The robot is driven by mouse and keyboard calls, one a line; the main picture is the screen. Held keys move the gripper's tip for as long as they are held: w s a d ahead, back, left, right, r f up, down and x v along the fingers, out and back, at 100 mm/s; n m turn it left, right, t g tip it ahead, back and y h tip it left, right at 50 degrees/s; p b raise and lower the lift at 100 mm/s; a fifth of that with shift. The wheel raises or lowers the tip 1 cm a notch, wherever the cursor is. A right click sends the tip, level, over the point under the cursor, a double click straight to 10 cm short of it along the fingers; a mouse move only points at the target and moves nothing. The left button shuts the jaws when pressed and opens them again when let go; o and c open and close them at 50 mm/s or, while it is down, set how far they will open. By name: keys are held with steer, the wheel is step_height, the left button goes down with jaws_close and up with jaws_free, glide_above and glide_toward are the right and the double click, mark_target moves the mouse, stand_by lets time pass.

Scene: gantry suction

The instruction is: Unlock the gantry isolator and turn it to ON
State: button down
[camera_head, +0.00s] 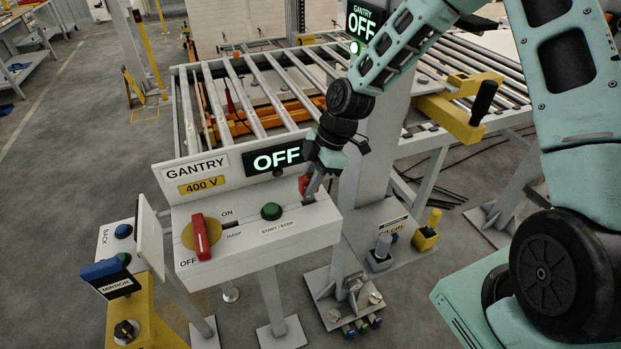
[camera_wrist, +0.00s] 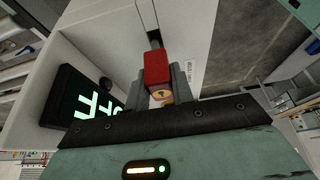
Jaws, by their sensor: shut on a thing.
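The gantry panel (camera_head: 310,232) has a red isolator handle (camera_head: 201,238) on a yellow disc at its left, standing nearly upright in the picture between the ON and OFF marks. A dark hasp (camera_head: 232,224) juts out right of the disc; I see no lock on it. My gripper (camera_head: 311,188) is at the panel's right end, shut on a red padlock (camera_wrist: 156,66). The padlock also shows beside the fingers in the head view (camera_head: 303,184). Its brass keyhole end faces the wrist camera; a dark slot or peg (camera_wrist: 154,38) lies just beyond it. Whether they touch is unclear.
The gantry display (camera_head: 276,159) reads OFF, as does the upper sign (camera_head: 361,25). A green START/STOP button (camera_head: 271,211) lies between isolator and gripper. A mirror button box (camera_head: 122,250) stands at left. A roller conveyor (camera_head: 260,85) and a post are behind.

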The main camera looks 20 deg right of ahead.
steer(key=shift+f+b, duration=1.1)
steer(key=shift+f, duration=0.6)
steer(key=c, duration=1.1)
jaws_free()
